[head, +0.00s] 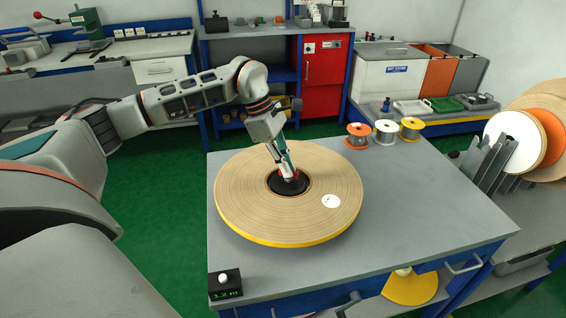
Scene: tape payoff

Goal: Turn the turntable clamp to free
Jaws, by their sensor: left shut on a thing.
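The turntable carries a large tan tape roll (240,200) with a yellow lower rim and a white round label, lying flat on the grey table. The dark round clamp (272,181) sits in the roll's centre hole, with a bit of red showing at the fingers. My left gripper (288,176) reaches down into the centre and is shut on the clamp, hiding part of it. The clamp's exact turn angle cannot be told. My right gripper is not in view.
Three small spools, orange (358,136), white (385,133) and yellow (410,129), stand at the table's back edge. A black box with a display (225,285) sits at the front left corner. The table's right side (430,200) is clear. Large discs (515,140) stand in a rack at right.

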